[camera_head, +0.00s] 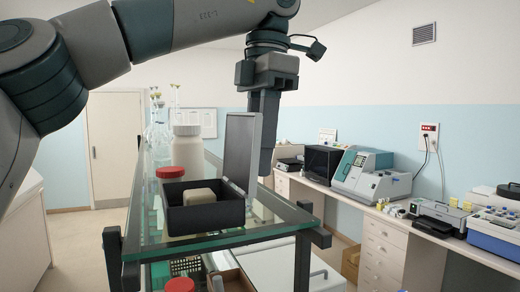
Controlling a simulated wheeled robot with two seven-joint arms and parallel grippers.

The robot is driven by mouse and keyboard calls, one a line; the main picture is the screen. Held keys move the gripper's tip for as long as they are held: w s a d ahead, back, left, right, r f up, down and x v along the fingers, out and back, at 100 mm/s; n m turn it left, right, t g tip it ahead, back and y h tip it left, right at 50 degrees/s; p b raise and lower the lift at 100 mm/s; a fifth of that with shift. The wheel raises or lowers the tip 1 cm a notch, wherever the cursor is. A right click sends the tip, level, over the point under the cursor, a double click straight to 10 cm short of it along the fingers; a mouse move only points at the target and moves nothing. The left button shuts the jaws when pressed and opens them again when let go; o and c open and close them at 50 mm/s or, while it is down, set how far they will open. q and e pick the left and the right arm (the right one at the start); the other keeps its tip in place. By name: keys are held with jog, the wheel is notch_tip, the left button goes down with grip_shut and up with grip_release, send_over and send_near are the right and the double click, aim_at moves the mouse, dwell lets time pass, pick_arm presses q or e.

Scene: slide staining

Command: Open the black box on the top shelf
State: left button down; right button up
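The black box (205,219) stands on the glass top shelf (268,227). Its lid (238,148) is raised and stands about upright at the box's right side, so the box is open. A beige block (202,193) lies inside. My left gripper (261,172) points down just right of the raised lid, with its tips near the lid's right edge. I cannot tell whether it touches the lid. Its fingers overlap in this view, so the gap between them is hidden. My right gripper is not in view.
Red-capped jars (171,172) and a white bottle (186,146) stand behind the box. Glassware (158,131) stands further back on the shelf. A lower shelf holds another red-capped jar (179,285). A counter with lab machines (370,177) runs along the right wall.

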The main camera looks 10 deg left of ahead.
pick_arm(q)
jog(key=shift+w+d+f+g+y, duration=0.15)
jog(key=shift+d+f+g+y, duration=0.15)
jog(key=shift+y, duration=0.2)
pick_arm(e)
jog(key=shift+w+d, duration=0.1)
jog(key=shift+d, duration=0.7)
pick_arm(q)
jog(key=c, duration=1.4)
grip_release()
jog(key=shift+a, duration=0.1)
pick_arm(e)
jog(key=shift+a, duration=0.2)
pick_arm(q)
jog(key=shift+r+h, duration=0.2)
jog(key=shift+h, duration=0.1)
